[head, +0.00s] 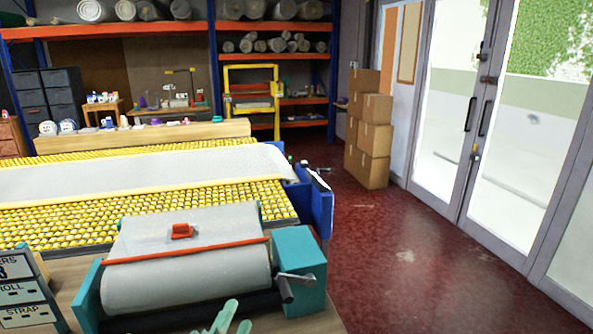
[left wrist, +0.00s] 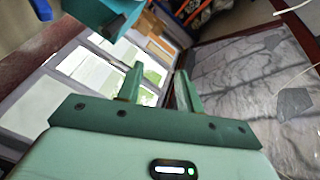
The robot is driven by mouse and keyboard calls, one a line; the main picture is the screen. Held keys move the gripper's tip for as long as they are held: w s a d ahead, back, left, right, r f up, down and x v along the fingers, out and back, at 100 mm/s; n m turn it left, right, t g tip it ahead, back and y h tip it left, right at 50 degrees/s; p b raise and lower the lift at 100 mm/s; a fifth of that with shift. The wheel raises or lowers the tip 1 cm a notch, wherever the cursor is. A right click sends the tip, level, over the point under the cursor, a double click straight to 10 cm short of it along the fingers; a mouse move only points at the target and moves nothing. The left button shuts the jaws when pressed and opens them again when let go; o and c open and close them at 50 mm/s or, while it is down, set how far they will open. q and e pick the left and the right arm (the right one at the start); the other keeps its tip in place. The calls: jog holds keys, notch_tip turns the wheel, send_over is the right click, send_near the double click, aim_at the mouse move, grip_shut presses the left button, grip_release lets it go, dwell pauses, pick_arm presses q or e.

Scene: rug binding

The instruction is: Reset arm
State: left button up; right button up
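My left gripper (head: 236,318) shows only as pale green fingertips at the bottom edge of the head view, in front of the grey roll machine. In the left wrist view, the left gripper (left wrist: 160,78) has its two green fingers apart with nothing between them. It is open and empty. The rest of my left arm is out of the head view. My right gripper is in neither view.
The roll machine (head: 190,276) has a teal end box, a crank (head: 289,285) and a red block (head: 182,231) on its grey sheet. A yellow roller table (head: 130,205) lies behind. Cardboard boxes (head: 375,140) stand near glass doors. The red floor (head: 420,270) at right is clear.

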pick_arm(q)
jog(key=s+a+f+n+g+y, duration=0.45)
jog(key=s+a+f, duration=0.25)
jog(key=s+a, duration=0.3)
jog(key=s+a+f+n+g+y, duration=0.3)
jog(key=s+a+f+g, duration=0.3)
jog(key=s+a+f, duration=0.3)
jog(key=s+d+f+g+h, duration=0.1)
jog(key=s+d+f+h, duration=0.1)
jog(key=f, duration=0.9)
jog(key=s+d+f+g+h, duration=0.1)
jog(key=s+d+f+g, duration=0.1)
jog(key=f, duration=1)
jog(key=s+f+n+g+h, duration=0.2)
jog(key=s+f+n, duration=0.1)
jog(key=s+f, duration=1.3)
jog(key=s, duration=0.4)
jog(key=shift+f+g, duration=0.3)
jog(key=shift+g, duration=0.05)
jog(key=shift+d, duration=0.1)
